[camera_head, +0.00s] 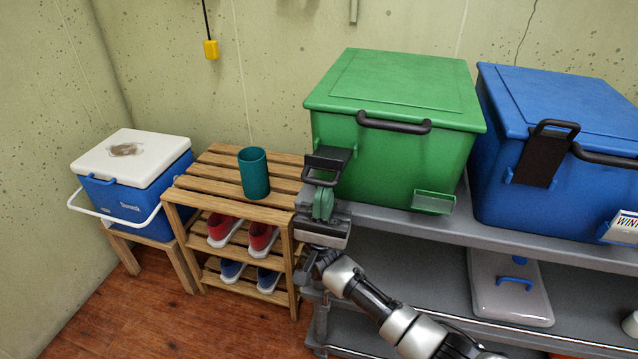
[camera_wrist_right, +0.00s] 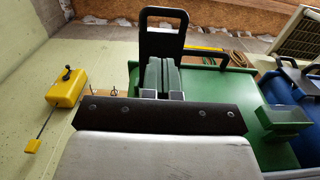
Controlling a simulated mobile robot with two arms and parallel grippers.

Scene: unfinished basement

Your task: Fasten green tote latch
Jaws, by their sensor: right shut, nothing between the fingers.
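The green tote (camera_head: 385,165) stands on a grey shelf with its lid on and a dark handle on the lid's front edge. Its black latch (camera_head: 328,162) is at the tote's front left corner, and it sticks outward from the wall. My right gripper (camera_head: 323,192) is shut and empty, just in front of and below the latch. In the right wrist view the latch's black loop (camera_wrist_right: 163,22) rises right beyond the closed fingertips (camera_wrist_right: 161,66). I cannot tell whether they touch. The green tote (camera_wrist_right: 205,100) lies behind them. My left gripper is not in view.
A blue tote (camera_head: 560,140) with its own black latch stands to the right on the grey shelf (camera_head: 450,226). To the left are a slatted wooden rack (camera_head: 222,172) with a teal cup (camera_head: 254,173) and shoes, and a blue and white cooler (camera_head: 133,175).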

